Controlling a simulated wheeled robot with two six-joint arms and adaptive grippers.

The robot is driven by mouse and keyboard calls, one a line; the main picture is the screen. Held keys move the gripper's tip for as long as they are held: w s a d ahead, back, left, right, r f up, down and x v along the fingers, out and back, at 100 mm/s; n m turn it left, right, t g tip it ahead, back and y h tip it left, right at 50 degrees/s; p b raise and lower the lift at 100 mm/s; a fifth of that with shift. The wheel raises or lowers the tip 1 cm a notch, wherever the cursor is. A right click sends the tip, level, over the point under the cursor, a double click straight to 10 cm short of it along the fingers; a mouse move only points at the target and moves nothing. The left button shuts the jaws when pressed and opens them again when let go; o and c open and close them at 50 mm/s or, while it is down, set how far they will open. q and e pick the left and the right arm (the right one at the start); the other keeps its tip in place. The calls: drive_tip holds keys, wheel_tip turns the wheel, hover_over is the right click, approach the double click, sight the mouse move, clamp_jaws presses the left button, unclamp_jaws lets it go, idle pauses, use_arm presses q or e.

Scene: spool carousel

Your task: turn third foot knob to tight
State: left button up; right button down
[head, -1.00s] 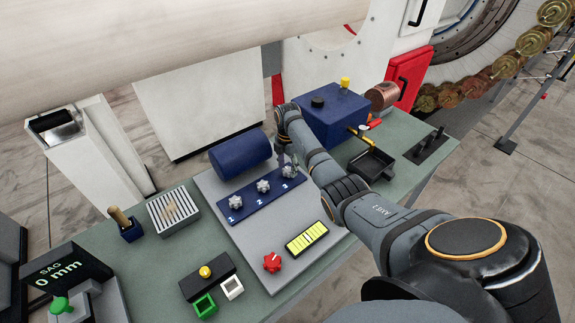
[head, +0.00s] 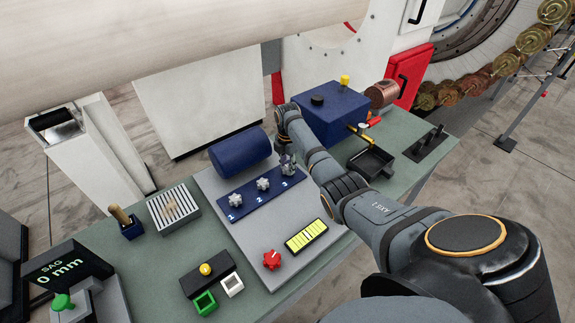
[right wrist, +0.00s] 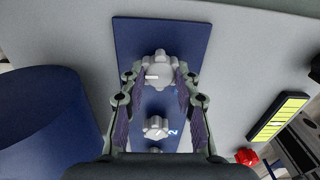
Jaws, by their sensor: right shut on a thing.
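The blue knob strip (head: 248,206) lies on a grey plate with three grey lobed foot knobs, numbered 1, 2 and 3. The first knob (head: 235,200) and second knob (head: 263,184) are free. My right gripper (head: 287,164) is at the third knob, which it mostly hides in the head view. In the right wrist view, the third knob (right wrist: 159,67) sits between the fingers of the right gripper (right wrist: 159,78), which are shut on it. A white mark on this knob points left in that picture. My left gripper is not in view.
A blue cylinder (head: 240,151) lies close behind the strip. A red knob (head: 271,260) and a yellow-lit bar panel (head: 306,237) are in front. A blue box (head: 332,112) and black tray (head: 370,161) stand to the right.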

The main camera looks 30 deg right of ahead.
drive_tip(key=m+p, duration=0.2)
drive_tip(key=m, duration=0.2)
drive_tip(key=shift+r, duration=0.2)
drive_tip(key=m+p, duration=0.2)
drive_tip(key=m, duration=0.4)
drive_tip(key=shift+p, duration=0.35)
drive_tip(key=m+p, duration=0.1)
drive_tip(key=m, duration=0.5)
drive_tip(key=shift+f+m, duration=0.1)
drive_tip(key=shift+m, duration=0.3)
drive_tip(key=m+p, duration=0.1)
drive_tip(key=m, duration=0.5)
drive_tip(key=shift+w, duration=0.1)
drive_tip(key=shift+m, duration=0.4)
drive_tip(key=c, duration=1)
unclamp_jaws()
